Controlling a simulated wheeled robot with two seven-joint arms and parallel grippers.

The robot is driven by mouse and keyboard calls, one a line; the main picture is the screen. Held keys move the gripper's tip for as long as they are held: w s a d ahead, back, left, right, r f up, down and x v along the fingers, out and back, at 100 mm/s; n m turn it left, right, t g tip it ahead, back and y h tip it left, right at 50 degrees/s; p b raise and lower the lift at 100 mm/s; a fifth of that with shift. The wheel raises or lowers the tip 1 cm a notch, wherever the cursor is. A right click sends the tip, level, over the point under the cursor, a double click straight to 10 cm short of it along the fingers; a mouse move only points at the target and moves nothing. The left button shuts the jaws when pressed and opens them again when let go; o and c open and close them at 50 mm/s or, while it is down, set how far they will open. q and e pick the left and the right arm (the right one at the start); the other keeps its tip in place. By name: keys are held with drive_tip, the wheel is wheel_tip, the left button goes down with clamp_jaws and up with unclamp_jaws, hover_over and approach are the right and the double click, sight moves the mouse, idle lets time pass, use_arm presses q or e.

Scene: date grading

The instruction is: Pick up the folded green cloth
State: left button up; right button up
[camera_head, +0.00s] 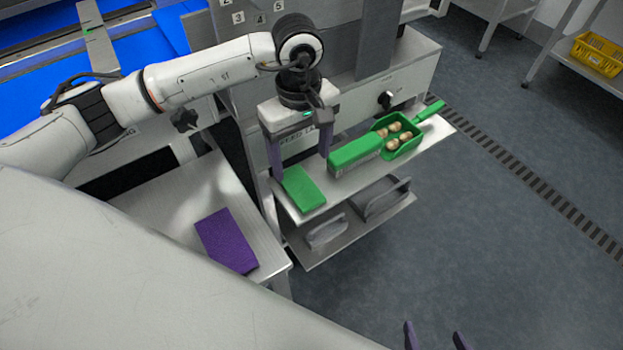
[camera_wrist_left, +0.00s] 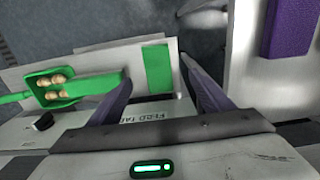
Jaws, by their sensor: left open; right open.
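The folded green cloth (camera_head: 304,190) lies flat near the left end of a metal shelf in the head view. It also shows in the left wrist view (camera_wrist_left: 158,68), beyond and between the fingers. My left gripper (camera_head: 301,164) is open and empty, its fingers pointing down just above and behind the cloth. I cannot tell how much height separates the fingertips from it. My right gripper (camera_head: 435,337) shows only as two purple fingertips at the bottom edge, spread apart and far from the cloth.
A purple folded cloth (camera_head: 227,240) lies on the metal table (camera_head: 185,205) to the left. A lower shelf holds grey metal items.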

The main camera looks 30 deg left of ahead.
sight(305, 192)
use_arm(q)
drive_tip(key=f, duration=0.8)
drive_tip(key=f+b, duration=0.1)
drive_tip(key=f, duration=0.3)
drive_tip(key=shift+w, duration=0.4)
drive_tip(key=c, duration=1.1)
